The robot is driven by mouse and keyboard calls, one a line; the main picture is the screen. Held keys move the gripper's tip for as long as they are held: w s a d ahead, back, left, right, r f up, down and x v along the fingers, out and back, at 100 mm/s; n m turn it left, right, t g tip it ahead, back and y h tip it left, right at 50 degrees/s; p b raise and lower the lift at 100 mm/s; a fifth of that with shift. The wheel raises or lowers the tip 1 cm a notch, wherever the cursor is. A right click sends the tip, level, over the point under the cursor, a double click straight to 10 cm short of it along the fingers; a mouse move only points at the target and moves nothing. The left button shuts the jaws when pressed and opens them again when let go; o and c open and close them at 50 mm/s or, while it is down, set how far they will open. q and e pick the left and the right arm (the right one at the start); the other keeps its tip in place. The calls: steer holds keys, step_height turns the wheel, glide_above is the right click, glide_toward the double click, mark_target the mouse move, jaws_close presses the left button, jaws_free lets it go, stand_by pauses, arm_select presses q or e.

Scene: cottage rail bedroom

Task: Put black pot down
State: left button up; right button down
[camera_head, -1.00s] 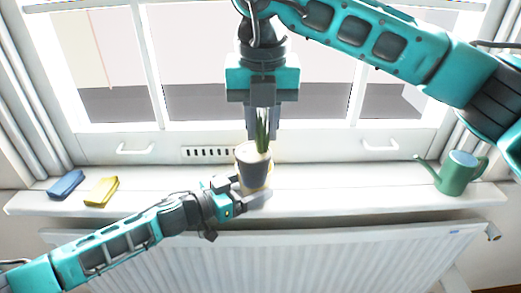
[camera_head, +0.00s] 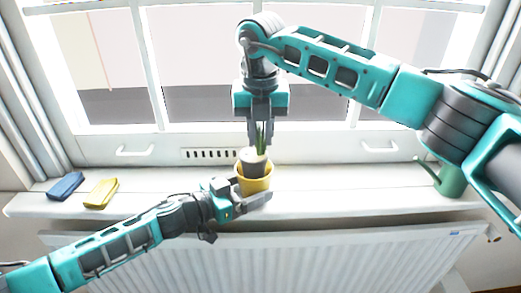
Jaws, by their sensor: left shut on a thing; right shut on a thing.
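The black pot (camera_head: 253,169) has a pale top and a green plant (camera_head: 261,140) standing up from it. It sits upright, partly down inside a yellow pot (camera_head: 254,186) on the windowsill; its lower part is hidden by the yellow wall. My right gripper (camera_head: 261,143) points down from above and is shut at the plant and the black pot's top; the exact contact is too small to see. My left gripper (camera_head: 246,196) comes in low from the left and is shut on the yellow pot.
The white windowsill (camera_head: 330,190) is clear to the right of the pots. A blue block (camera_head: 66,185) and a yellow block (camera_head: 101,192) lie at its left. A green watering can (camera_head: 452,182) stands at the right, partly behind my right arm. The window is behind, a radiator (camera_head: 330,255) below.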

mark_target(261, 152)
steer(key=shift+w+f, duration=0.15)
steer(key=shift+f, duration=2.25)
steer(key=c, duration=1)
jaws_free()
steer(key=shift+f, duration=0.15)
steer(key=shift+o, duration=0.2)
